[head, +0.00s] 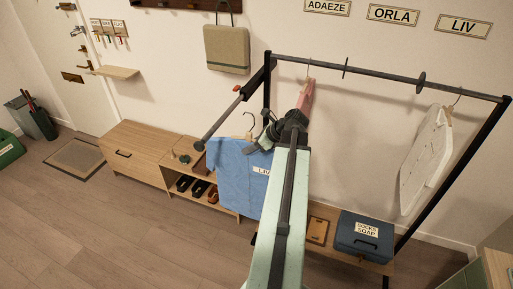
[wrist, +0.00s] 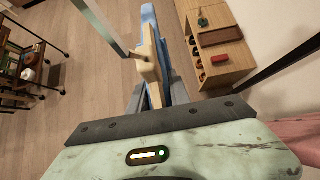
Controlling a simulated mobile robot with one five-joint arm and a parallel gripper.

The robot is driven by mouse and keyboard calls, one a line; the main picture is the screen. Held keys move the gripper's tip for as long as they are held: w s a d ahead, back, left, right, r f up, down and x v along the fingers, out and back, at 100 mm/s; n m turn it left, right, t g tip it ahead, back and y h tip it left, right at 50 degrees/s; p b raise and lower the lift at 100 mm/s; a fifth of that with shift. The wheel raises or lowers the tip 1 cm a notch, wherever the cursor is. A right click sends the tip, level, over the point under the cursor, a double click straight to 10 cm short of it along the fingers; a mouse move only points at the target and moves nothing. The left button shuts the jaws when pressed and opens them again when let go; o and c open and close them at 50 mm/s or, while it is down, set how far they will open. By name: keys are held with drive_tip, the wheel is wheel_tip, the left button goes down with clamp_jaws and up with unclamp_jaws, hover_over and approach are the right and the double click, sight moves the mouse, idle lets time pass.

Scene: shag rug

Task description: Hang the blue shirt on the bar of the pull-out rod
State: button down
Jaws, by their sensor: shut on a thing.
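The blue shirt (head: 238,175), with a LIV label, hangs from a wooden hanger whose hook (head: 250,120) points up, free of any bar. My gripper (head: 262,138) is shut on the hanger at its upper part. In the wrist view the jaws (wrist: 158,88) close around the pale wooden hanger (wrist: 150,68), and the blue cloth (wrist: 149,14) shows beyond it. The pull-out rod (head: 222,121) sticks out from the rack's left end toward the camera, just left of the hanger hook. The hook looks apart from the rod, but their depth is hard to tell.
The rack's long rail (head: 385,76) carries a pink garment (head: 306,92) and a white garment (head: 425,158). A bench (head: 140,142) with shoes stands below, with a blue box (head: 364,237) at right. Open floor (head: 110,220) lies at left.

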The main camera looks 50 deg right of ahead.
sight(227, 144)
drive_tip(key=shift+w+a, duration=0.4)
drive_tip(key=shift+w, duration=1.25)
drive_tip(key=shift+w+a, duration=0.4)
drive_tip(key=shift+w, duration=1.25)
drive_tip(key=shift+w+a, duration=0.4)
drive_tip(key=shift+w, duration=1.25)
wheel_tip(227, 144, down, 2)
drive_tip(key=shift+s+b, duration=0.1)
drive_tip(key=shift+b, duration=0.95)
drive_tip(key=c, duration=1.1)
unclamp_jaws()
